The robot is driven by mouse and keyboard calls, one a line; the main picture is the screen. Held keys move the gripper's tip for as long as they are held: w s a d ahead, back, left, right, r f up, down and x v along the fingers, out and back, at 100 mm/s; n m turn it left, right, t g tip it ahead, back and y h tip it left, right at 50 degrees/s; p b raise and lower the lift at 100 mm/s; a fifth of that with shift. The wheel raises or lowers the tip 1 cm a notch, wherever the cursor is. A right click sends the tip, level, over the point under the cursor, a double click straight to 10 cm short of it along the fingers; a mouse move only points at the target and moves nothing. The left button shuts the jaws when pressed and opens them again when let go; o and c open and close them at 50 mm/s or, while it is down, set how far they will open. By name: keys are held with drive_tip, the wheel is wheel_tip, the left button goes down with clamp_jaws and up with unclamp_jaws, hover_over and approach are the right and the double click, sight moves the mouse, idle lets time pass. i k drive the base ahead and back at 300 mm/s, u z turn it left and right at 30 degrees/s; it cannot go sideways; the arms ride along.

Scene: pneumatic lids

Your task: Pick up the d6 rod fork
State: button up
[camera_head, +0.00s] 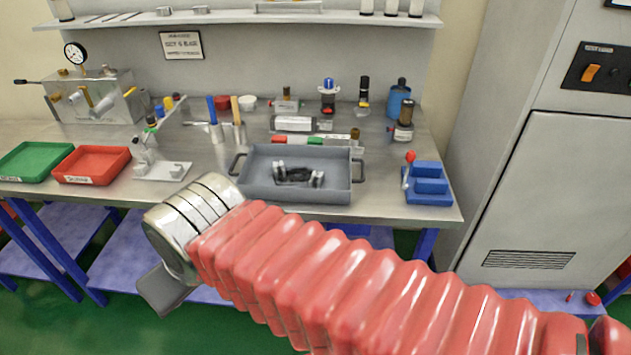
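No part in view has a readable d6 mark, so I cannot tell for sure which one is the rod fork. Small silvery metal pieces and a dark piece (296,175) lie in the grey tray (262,191) on the bench. My gripper (163,291) shows only as a flat grey part below the metal wrist, in front of the bench's front edge. It is left of the grey tray and apart from it. The fingers are mostly hidden, so I cannot tell whether they are open or hold anything.
A red tray (116,174) and a green tray (35,178) sit at the left of the bench (200,195). A white fixture (162,171) stands between them and the grey tray. A blue block with a red-knobbed lever (430,197) is at right. Several cylinders stand behind.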

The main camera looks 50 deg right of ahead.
sight(317, 176)
drive_tip(key=z, duration=0.05)
drive_tip(key=i, duration=1)
drive_tip(key=u, duration=0.05)
